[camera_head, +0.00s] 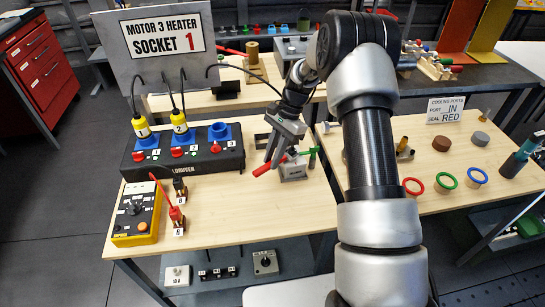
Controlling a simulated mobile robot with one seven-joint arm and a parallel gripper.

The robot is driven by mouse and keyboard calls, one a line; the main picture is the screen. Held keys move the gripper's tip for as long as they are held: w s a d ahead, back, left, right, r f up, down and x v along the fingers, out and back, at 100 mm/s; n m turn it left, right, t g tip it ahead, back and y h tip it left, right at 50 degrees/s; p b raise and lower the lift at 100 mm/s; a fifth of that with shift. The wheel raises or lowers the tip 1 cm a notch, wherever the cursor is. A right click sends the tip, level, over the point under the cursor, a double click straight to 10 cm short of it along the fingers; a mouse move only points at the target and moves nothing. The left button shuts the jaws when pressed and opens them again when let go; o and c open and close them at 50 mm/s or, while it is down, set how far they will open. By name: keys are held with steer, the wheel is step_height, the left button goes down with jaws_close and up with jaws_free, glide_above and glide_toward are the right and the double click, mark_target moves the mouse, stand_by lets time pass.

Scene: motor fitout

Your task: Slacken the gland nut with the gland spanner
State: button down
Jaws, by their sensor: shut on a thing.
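My gripper (273,158) points down at the right part of the left bench, shut on a slim tool with a red handle (263,170), which may be the gland spanner. The handle sticks out to the lower left of the fingers. A small grey block (293,172) stands on the bench just right of the fingertips, with a green bar (304,152) by its top. The tool's far end lies close to the block; I cannot tell whether it touches. The gland nut is too small and too covered by my gripper to make out.
A black socket box (185,152) with blue sockets stands left on the bench (225,208), below a "Motor 3 Heater Socket 1" sign (163,38). A yellow meter (138,218) lies in front. The right bench (415,165) holds coloured rings and plugs. Bare wood lies before the grey block.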

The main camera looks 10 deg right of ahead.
steer(key=shift+s, duration=0.1)
stand_by(0.4)
steer(key=shift+s+d+n+g, duration=0.2)
steer(key=shift+s+n+g, duration=0.1)
steer(key=shift+n, duration=0.3)
steer(key=shift+s+d+n+h, duration=0.25)
steer(key=shift+s+n+h, duration=0.05)
steer(key=shift+n, duration=0.3)
steer(key=shift+s+d, duration=0.1)
steer(key=shift+s+d+n+g, duration=0.2)
steer(key=shift+n+g, duration=0.1)
steer(key=shift+n, duration=0.3)
